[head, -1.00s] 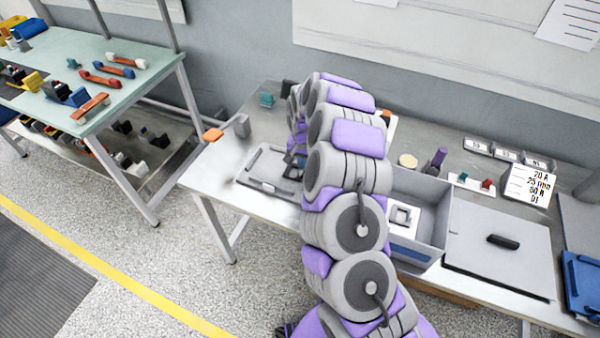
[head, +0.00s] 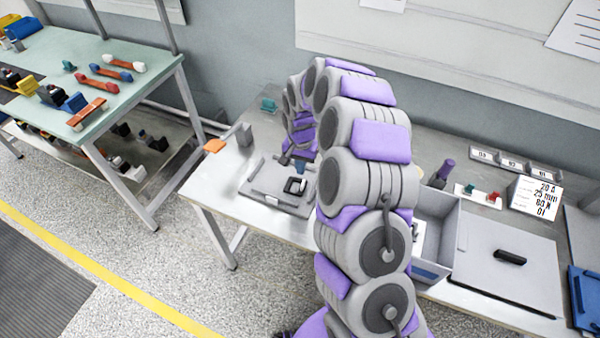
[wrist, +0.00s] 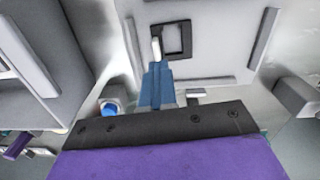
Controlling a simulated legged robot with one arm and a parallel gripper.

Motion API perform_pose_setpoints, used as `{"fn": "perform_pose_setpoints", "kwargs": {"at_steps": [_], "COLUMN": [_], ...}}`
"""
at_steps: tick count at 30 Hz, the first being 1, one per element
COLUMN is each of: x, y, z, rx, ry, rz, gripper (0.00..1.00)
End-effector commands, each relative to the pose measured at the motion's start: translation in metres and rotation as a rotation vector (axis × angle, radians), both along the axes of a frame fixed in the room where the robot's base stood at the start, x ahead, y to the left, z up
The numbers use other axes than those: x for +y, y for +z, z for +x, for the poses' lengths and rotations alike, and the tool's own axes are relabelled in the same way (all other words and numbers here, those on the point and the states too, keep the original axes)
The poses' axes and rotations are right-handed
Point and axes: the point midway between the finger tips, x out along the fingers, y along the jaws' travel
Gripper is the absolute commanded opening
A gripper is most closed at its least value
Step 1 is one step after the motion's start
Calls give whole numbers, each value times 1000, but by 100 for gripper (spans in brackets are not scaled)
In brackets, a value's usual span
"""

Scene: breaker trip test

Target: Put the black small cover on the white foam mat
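A small black square piece (head: 296,186), which looks like the black small cover, lies in the grey fixture plate (head: 265,196) on the bench. It also shows in the wrist view as a dark square frame (wrist: 178,40) with a pale middle. My gripper (head: 286,158) is above the far side of the plate.
A grey panel (head: 495,270) with a black handle-like piece (head: 510,257) lies right of the bin. A grey block (head: 244,134) and an orange piece (head: 214,145) stand at the bench's left edge. A green table (head: 90,90) with tools is farther left.

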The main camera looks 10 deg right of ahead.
Motion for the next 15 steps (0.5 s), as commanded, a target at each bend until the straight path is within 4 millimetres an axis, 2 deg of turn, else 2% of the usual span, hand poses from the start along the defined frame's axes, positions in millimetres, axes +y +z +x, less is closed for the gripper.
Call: {"fn": "perform_pose_setpoints", "kwargs": {"at_steps": [8,15], "x": [-4,1], "y": [8,10], "z": [4,5], "rx": [-13,-18], "ry": [-1,0], "rz": [4,-1], "gripper": [0,21]}}
